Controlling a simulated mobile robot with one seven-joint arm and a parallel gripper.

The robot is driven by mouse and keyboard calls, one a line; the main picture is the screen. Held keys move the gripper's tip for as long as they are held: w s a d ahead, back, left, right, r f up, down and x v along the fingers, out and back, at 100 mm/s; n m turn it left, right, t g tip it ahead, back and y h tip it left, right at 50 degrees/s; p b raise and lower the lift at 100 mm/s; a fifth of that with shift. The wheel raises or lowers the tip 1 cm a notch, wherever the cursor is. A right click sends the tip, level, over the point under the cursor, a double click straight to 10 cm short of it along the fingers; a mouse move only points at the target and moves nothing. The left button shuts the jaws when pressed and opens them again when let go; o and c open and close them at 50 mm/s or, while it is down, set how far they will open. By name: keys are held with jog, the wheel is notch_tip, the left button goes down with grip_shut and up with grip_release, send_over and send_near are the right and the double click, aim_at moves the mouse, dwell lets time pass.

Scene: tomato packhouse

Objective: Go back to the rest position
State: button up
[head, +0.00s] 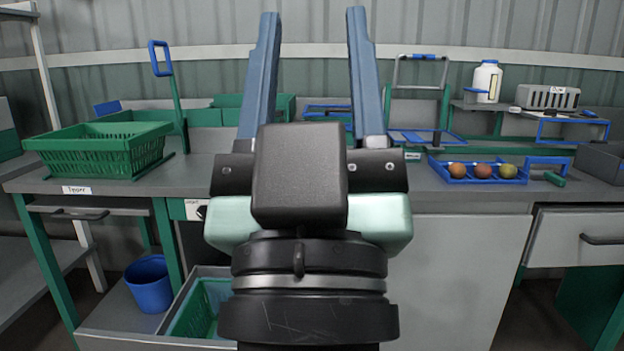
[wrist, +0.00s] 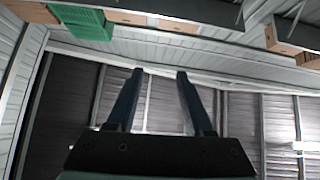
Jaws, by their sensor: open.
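My gripper (head: 313,15) is raised in front of the bench in the head view, its two blue fingers pointing up and spread apart. Nothing is between them. In the wrist view my gripper (wrist: 158,75) is also open and empty, with the shed wall and roof behind it. My gripper and wrist cover the middle of the bench in the head view.
A green crate (head: 100,146) stands on the left of the grey bench (head: 420,187). A blue tray (head: 480,179) with three tomatoes stands at right. A white bottle (head: 487,82) stands behind. A drawer below is open, with a green bin (head: 200,308) inside. A blue bucket (head: 149,284) sits lower left.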

notch_tip(320, 180, up, 35)
jog(key=s+p, duration=0.1)
jog(key=p, duration=3.1)
jog(key=shift+s+f+m+p, duration=0.15)
jog(key=shift+s+m+p, duration=0.15)
jog(key=shift+s+m, duration=0.1)
jog(key=shift+w, duration=0.1)
jog(key=shift+c, duration=0.2)
